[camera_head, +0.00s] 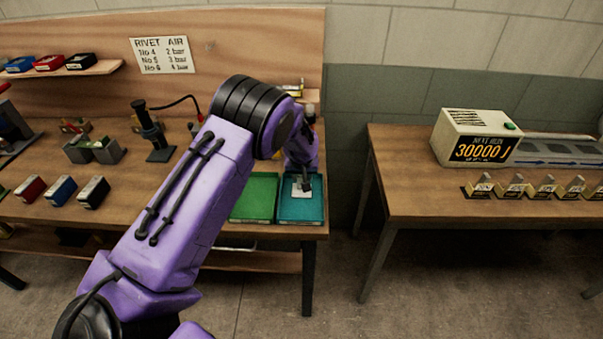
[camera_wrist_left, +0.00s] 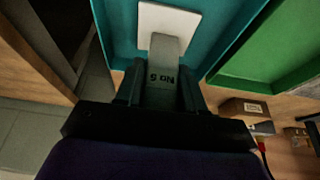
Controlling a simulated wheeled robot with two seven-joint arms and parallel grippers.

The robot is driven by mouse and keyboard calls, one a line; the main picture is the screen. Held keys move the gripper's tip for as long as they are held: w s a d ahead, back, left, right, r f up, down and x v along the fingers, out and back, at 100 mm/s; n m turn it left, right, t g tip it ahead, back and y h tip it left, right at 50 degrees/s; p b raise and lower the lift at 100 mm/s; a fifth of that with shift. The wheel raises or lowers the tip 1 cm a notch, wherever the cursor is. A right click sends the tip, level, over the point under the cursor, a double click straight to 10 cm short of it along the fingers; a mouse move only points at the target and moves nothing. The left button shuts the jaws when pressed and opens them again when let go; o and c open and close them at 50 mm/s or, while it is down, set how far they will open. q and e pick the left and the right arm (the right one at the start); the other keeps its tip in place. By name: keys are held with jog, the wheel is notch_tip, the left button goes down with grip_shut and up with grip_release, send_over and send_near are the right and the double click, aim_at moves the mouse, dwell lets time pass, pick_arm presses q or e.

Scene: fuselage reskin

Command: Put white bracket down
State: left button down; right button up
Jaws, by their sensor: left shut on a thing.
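The white bracket (camera_head: 297,191) is at the teal tray (camera_head: 290,219) on the right end of the wooden bench. In the left wrist view the bracket shows as a flat white plate (camera_wrist_left: 158,20) with a pale grey tab (camera_wrist_left: 165,72) marked "No 5", which reads upside down. My left gripper (camera_head: 305,182) points down over the teal tray. In the wrist view its dark fingers (camera_wrist_left: 161,90) are shut on the tab. The plate is within the tray's walls (camera_wrist_left: 235,35), but I cannot tell whether it touches the floor. My right gripper is not in view.
A green tray (camera_head: 254,198) stands beside the teal one, to its left. Several small boxes (camera_head: 62,190) and a dark stand (camera_head: 151,132) are on the bench. A gap separates the bench from a second table (camera_head: 430,207) bearing a display box (camera_head: 477,137) and several small stands.

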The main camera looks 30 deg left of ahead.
pick_arm(q)
jog(key=c, duration=0.7)
grip_release()
jog(key=shift+s+d, duration=0.1)
jog(key=b+v, duration=0.2)
jog(key=v, duration=1)
jog(key=shift+r, duration=0.1)
